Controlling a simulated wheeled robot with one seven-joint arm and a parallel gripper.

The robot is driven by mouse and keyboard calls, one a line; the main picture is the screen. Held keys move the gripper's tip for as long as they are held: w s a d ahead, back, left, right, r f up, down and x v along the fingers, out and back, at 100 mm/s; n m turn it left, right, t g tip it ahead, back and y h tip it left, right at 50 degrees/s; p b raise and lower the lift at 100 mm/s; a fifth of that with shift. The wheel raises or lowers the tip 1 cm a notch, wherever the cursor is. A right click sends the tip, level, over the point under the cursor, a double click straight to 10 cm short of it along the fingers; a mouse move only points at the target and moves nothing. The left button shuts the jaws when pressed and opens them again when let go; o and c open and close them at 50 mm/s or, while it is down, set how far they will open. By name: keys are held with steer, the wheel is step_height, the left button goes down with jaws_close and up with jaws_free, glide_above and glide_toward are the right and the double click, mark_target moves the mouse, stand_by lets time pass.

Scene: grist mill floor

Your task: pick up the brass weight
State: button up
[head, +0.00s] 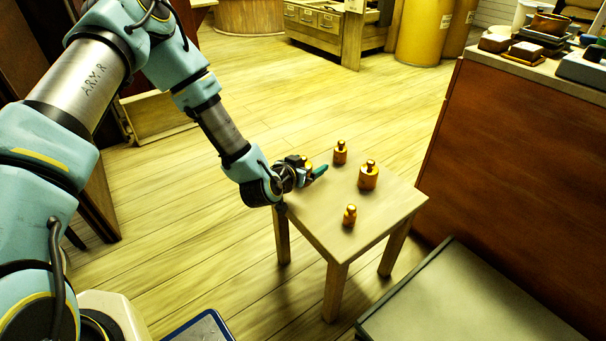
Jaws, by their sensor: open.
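Several brass weights, each with a knob on top, stand upright on a small wooden table (322,226). The largest-looking weight (368,178) stands toward the right of the tabletop. Another brass weight (340,154) stands at the back, and a small one (350,217) near the front edge. One more brass weight (307,161) shows at my gripper (311,170), partly hidden by its fingers. My gripper is open, low over the left part of the tabletop, with its fingers around or just in front of that weight; I cannot tell which, or whether they touch it.
A low grey-topped platform (470,305) lies front right, close to the table. Yellow drums (425,30) and a drawer unit (312,18) stand behind. The plank floor between is clear.

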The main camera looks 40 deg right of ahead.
jaws_close()
stand_by(0.8)
steer(key=shift+r, duration=0.1)
